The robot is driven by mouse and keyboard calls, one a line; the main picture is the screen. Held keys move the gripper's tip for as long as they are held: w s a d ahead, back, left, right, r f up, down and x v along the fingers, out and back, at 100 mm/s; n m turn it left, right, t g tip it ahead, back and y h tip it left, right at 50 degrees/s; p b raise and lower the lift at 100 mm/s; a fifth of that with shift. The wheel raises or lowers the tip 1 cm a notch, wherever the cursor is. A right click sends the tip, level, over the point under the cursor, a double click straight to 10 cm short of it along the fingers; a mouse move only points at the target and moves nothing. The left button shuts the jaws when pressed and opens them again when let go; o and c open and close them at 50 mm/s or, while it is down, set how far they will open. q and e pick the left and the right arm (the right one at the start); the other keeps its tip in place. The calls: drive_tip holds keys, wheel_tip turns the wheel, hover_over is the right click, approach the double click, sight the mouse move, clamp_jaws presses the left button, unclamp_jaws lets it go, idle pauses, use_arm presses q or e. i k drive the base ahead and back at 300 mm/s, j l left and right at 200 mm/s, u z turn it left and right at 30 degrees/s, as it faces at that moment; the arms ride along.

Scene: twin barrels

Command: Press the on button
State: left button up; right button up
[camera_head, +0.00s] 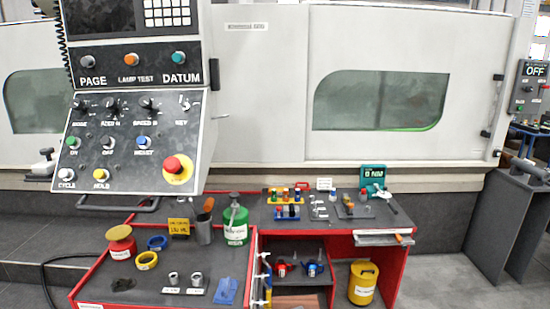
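A control panel (130,172) hangs large and close at the upper left. A green button (72,142) with a label that appears to read ON sits at the left of its lower face. A dark button (107,141) and a blue button (143,141) are in the same row to its right. A white button (67,174) and a yellow button (101,174) are below. Nothing covers the green button. Neither of my grippers is in view.
A red emergency-stop button (175,165) on a yellow base is at the panel's lower right. Below stand a red-edged workbench (150,292) with cups, tape and a green container (236,222). A second panel (532,85) at far right displays OFF.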

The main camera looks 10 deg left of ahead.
sight(71, 141)
drive_tip(key=u, duration=1.35)
